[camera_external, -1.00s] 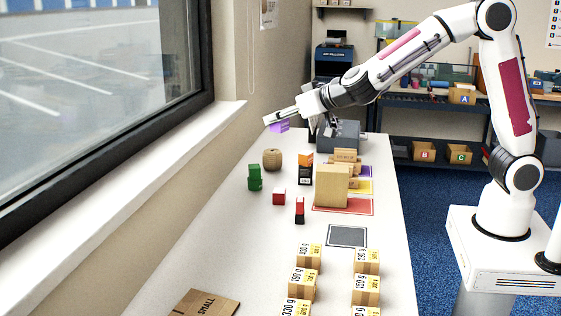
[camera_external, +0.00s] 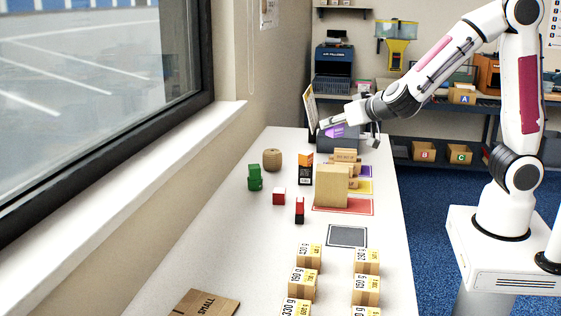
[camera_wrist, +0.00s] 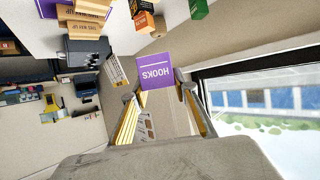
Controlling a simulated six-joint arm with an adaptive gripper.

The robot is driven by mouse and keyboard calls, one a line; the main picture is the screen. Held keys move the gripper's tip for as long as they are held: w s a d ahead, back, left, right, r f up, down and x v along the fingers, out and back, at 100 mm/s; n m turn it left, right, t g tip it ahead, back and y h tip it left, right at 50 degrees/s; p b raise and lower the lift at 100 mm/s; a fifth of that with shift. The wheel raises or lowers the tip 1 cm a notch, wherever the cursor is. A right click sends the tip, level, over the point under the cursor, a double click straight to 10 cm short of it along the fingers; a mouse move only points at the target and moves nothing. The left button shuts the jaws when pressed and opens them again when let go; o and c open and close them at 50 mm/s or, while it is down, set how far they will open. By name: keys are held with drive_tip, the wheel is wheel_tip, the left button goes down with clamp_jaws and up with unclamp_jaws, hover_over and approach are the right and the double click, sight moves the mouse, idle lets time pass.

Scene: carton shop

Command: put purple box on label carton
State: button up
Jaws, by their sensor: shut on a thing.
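The purple box (camera_wrist: 155,72), marked HOOKS, is between the two fingertips of my gripper (camera_wrist: 158,93) in the wrist view. My gripper is shut on it and holds it above the far end of the table. I cannot tell which carton is the label carton. Brown cartons (camera_external: 345,157) are stacked behind a large tan carton (camera_external: 331,187).
Several weight-marked cartons (camera_external: 305,285) are in front. An upright board (camera_external: 311,107) stands behind.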

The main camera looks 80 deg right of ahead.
drive_tip(key=shift+f, duration=0.1)
hover_over(332, 167)
drive_tip(key=shift+a+f, duration=0.2)
drive_tip(key=shift+f, duration=2.6)
drive_tip(key=shift+f, duration=0.1)
drive_tip(key=shift+f, duration=1.95)
drive_tip(key=shift+f, duration=0.15)
drive_tip(key=o, duration=1.1)
